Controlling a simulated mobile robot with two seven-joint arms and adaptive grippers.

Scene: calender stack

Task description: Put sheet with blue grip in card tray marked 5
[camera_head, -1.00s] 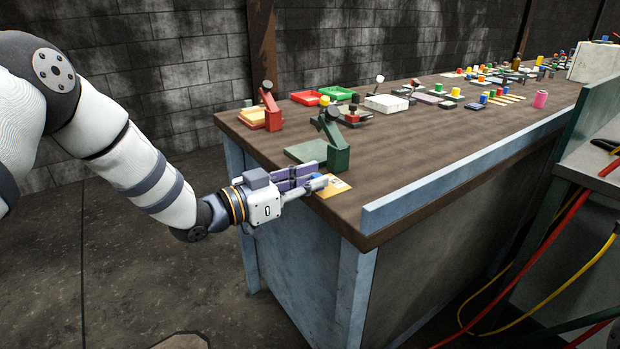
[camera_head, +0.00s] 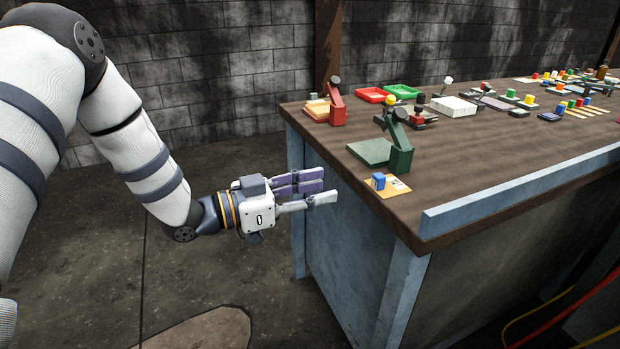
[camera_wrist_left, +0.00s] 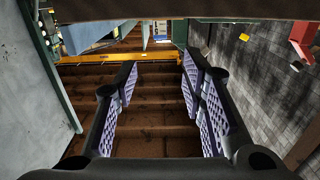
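A tan sheet (camera_head: 397,188) with a blue grip (camera_head: 379,182) lies flat on the table near its left front edge, just in front of a green stand with an upright arm. Small dark print shows on the sheet, too small to read. My left gripper (camera_head: 329,187) is beside the table's left edge, to the left of the sheet and apart from it. In the left wrist view its fingers (camera_wrist_left: 158,64) are spread with nothing between them. No tray with a readable 5 shows. My right gripper is not in view.
The green stand (camera_head: 400,150) rises behind the sheet. A red stand (camera_head: 337,104), a red tray (camera_head: 372,95) and a green tray (camera_head: 403,91) are farther back. A blue-grey rail (camera_head: 520,187) runs along the front edge. Bare tabletop (camera_head: 470,150) lies right of the sheet.

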